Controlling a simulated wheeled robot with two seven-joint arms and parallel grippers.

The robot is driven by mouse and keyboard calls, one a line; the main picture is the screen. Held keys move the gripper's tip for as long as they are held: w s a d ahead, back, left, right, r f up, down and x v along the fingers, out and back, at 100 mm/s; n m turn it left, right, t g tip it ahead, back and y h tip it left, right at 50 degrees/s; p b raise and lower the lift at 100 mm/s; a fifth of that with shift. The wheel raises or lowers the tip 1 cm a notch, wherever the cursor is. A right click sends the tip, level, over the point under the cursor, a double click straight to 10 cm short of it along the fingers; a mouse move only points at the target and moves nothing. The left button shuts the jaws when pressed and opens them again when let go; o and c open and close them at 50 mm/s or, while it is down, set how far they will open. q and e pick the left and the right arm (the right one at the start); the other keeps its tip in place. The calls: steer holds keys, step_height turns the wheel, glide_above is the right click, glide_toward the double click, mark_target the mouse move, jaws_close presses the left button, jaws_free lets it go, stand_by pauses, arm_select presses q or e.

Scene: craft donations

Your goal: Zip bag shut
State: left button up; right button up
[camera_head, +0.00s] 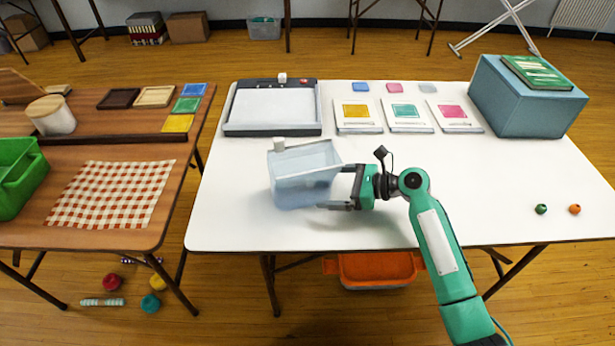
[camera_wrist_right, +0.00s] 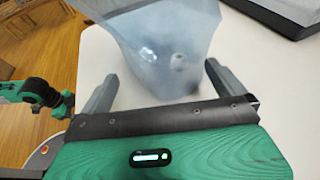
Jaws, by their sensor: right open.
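A translucent blue-grey bag (camera_head: 303,178) stands open-topped on the white table, left of my right gripper. A small white slider (camera_head: 279,144) sits at the left end of its top edge. In the right wrist view the bag (camera_wrist_right: 165,45) is ahead of the jaws; two roundish shapes show faintly on or through it. My right gripper (camera_head: 338,187) is open, its fingers pointing left at the bag's right end. In the right wrist view the fingers (camera_wrist_right: 160,85) are spread wide, with the bag's lower part between or just beyond them; contact is unclear.
A black-framed board (camera_head: 272,107) with a white block lies behind the bag. Several framed cards (camera_head: 405,114) lie behind the gripper. A blue box (camera_head: 527,98) stands back right. Green (camera_head: 541,209) and orange (camera_head: 574,209) beads lie front right. The table's right middle is clear.

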mark_target(308, 186)
steer(key=b+x, duration=0.2)
steer(key=x, duration=0.1)
steer(key=shift+f, duration=0.1)
steer(key=x, duration=0.1)
steer(key=p+x, duration=0.1)
steer(key=shift+w+a+p, duration=0.1)
steer(key=shift+a+p, duration=0.2)
steer(key=shift+a, duration=0.05)
arm_select(q)
steer(key=shift+w+d+r, duration=0.1)
steer(key=shift+r, duration=0.75)
arm_select(e)
steer(key=shift+w+a+f, duration=0.15)
steer(key=shift+w+a, duration=0.05)
steer(key=shift+a, duration=0.3)
jaws_close()
steer(key=c, duration=0.6)
jaws_free()
